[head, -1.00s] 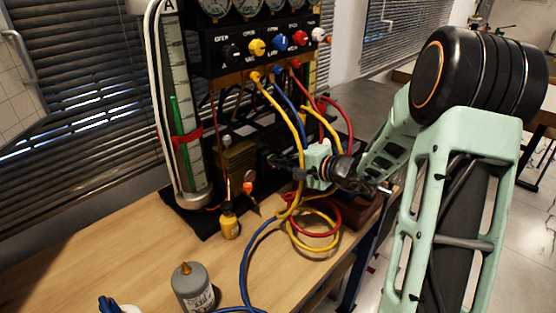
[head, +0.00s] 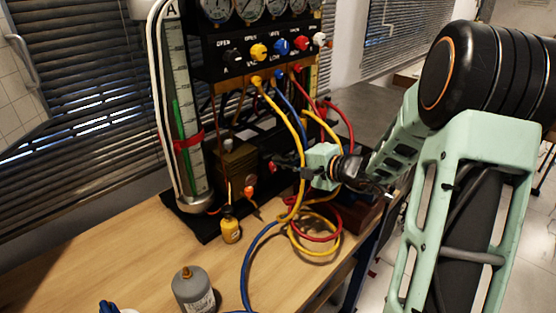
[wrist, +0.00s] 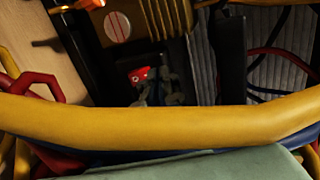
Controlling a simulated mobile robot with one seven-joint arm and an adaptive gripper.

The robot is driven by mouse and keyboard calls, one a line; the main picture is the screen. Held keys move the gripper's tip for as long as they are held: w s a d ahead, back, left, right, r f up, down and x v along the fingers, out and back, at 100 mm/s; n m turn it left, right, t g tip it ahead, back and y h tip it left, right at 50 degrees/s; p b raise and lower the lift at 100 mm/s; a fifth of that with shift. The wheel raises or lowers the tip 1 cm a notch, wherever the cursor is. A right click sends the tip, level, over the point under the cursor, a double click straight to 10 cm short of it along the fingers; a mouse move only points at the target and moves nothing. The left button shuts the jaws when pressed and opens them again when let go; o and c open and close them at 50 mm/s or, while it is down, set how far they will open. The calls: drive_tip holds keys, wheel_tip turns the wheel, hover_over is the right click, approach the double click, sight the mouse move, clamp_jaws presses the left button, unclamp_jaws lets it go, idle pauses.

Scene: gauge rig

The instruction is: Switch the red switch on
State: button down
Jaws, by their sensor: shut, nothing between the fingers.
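The red switch (wrist: 138,74) shows in the wrist view as a small red piece in a dark recess below a round slotted screw. In the head view it is a small red spot (head: 271,167) low on the black rig. My gripper (head: 279,164) points left at it, with its dark fingertips close beside it. In the wrist view the shut, empty fingertips (wrist: 157,86) overlap the area just right of the red piece. I cannot tell whether they touch it. A yellow hose crosses in front and hides the rest of the fingers.
Yellow (head: 294,120), blue (head: 262,245) and red (head: 345,130) hoses loop around my gripper. A small yellow bottle (head: 230,228) and a grey canister (head: 192,290) stand on the wooden table (head: 130,250). Coloured knobs and gauges are above. The table's left part is mostly clear.

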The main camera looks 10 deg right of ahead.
drive_tip(key=v, duration=1)
drive_tip(key=shift+s, duration=0.2)
drive_tip(key=shift+d, duration=0.1)
